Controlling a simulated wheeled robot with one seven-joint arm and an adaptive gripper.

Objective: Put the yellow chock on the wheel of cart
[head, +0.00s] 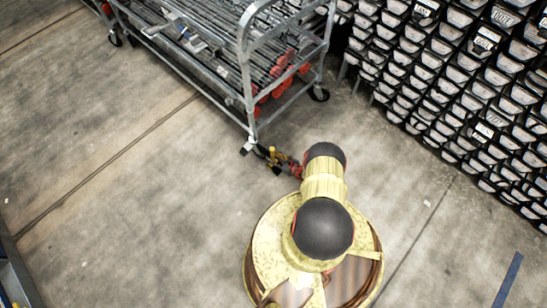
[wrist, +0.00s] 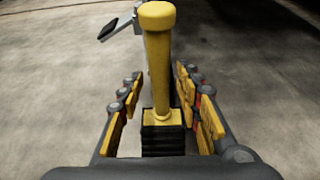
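The yellow chock (head: 272,155) is small in the head view, just right of the cart's near corner wheel (head: 246,149). In the wrist view the chock (wrist: 158,60) is a round yellow post on a ribbed black base. The cart (head: 250,90) is a grey metal frame. A grey rod with a black piece (wrist: 108,28) shows behind the post; I cannot tell what it belongs to. The chock seems apart from the wheel.
Another cart wheel (head: 319,93) stands at the back right. The cart carries metal bars and red-ended pieces (head: 270,88). A rack of black core trays (head: 460,80) fills the right side. The concrete floor (head: 130,200) at left is clear.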

